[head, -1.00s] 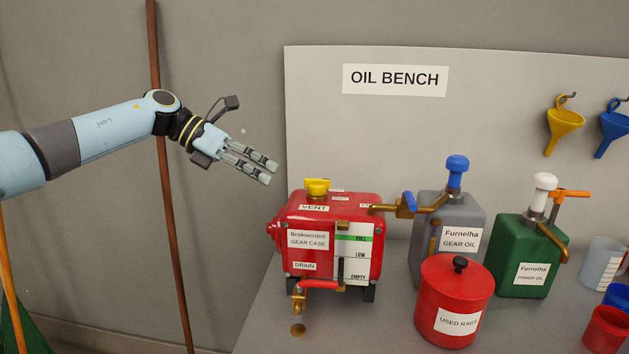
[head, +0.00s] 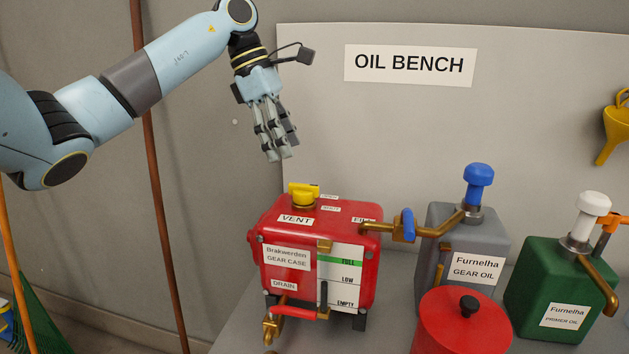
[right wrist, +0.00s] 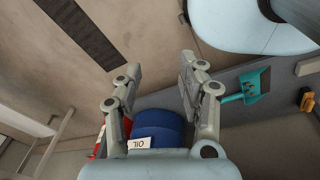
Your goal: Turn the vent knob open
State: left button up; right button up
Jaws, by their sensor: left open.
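The yellow vent knob (head: 303,194) sits on top of the red gear case (head: 275,232), above the VENT label. My left gripper (head: 279,157) hangs above and slightly left of the knob, fingers pointing down. It is open, empty and clear of the knob. My right gripper (right wrist: 155,80) shows in the right wrist view with its two fingers spread apart and nothing between them. It is not in the head view.
The grey gear oil can (head: 435,228) with a blue pump stands right of the case, its brass spout reaching the case top. A red rag tin (head: 440,325) and a green can (head: 530,295) stand further right. The wall panel (head: 400,130) rises behind.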

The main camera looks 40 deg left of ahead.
aim_at(302, 184)
pick_arm(q)
jog(key=x, duration=0.2)
jog(key=p+x, duration=0.1)
jog(key=x, duration=0.2)
jog(key=shift+s+d, duration=0.2)
jog(key=p+x, duration=0.1)
jog(key=x, duration=0.2)
jog(key=shift+w+f, duration=0.15)
jog(key=shift+f, duration=0.15)
jog(key=shift+d+f, duration=0.1)
jog(key=shift+f, duration=0.25)
jog(key=shift+c, duration=0.5)
jog(key=c, duration=1)
pick_arm(e)
jog(key=shift+s+a+r, duration=0.1)
jog(key=shift+s+r, duration=0.9)
jog(key=shift+s, duration=0.1)
